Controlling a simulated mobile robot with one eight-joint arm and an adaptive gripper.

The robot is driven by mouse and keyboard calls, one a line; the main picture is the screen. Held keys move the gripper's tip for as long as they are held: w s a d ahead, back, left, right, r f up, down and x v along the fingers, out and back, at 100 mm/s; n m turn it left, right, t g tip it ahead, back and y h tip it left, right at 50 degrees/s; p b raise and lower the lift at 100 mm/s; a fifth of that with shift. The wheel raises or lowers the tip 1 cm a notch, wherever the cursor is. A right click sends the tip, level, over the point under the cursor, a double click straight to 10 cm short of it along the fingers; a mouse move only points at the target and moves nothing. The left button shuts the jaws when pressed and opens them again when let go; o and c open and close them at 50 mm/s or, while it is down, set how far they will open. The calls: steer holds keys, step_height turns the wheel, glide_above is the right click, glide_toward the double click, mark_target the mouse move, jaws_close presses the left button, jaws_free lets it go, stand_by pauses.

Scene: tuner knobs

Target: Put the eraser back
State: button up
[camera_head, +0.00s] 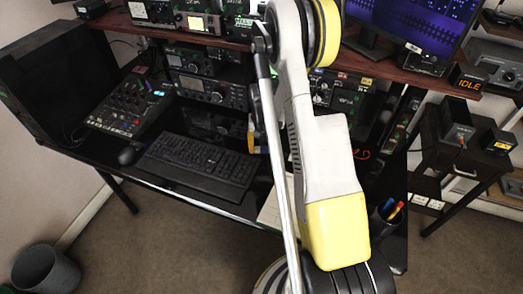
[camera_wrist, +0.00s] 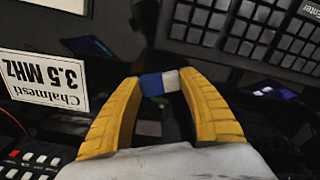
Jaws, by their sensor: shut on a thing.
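The eraser (camera_wrist: 160,83) is a small block, blue on one side and white on the other. In the wrist view it sits between the tips of my yellow gripper fingers (camera_wrist: 158,84), which are shut on it. A dim blue-white patch, seemingly its reflection, shows between the fingers in the glossy dark surface. In the head view my arm crosses the middle, and a bit of my gripper (camera_head: 251,136) shows left of it, right of the keyboard, above the dark desk (camera_head: 160,181).
A black keyboard (camera_head: 198,164) and mouse (camera_head: 130,153) lie left of my gripper. A mixer (camera_head: 127,108) and stacked radios (camera_head: 212,91) are behind. A pen cup (camera_head: 384,222) stands at the right front. A "Chalmesti 3.5 MHZ" label (camera_wrist: 42,82) is near my left finger.

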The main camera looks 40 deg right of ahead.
steer(key=shift+r, duration=0.1)
steer(key=o, duration=1)
